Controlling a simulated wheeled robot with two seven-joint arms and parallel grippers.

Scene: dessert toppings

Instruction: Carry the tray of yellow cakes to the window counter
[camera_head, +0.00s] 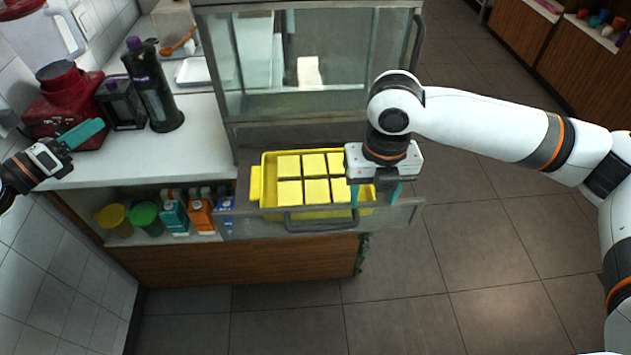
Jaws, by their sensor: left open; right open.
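The yellow tray (255,186) holds several square yellow cakes (289,191) in two rows. It sits at the front of the glass-fronted case, apparently on its lowered door (402,213). My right gripper (374,193) points down over the tray's right end, with its teal fingers apart. The gripper body hides that end, so I cannot tell whether the fingers touch the tray. My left gripper (88,134) is far to the left, by the wall and the red appliance, away from the tray. It appears empty. I cannot make out which surface is the window counter.
The white counter (205,130) left of the case holds a red appliance (60,100), a dark bottle (155,95) and an orange spoon (178,42). Cartons (200,212) and cups stand on the shelf below. Tiled floor is clear at right; wooden counters (585,60) stand at the far right.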

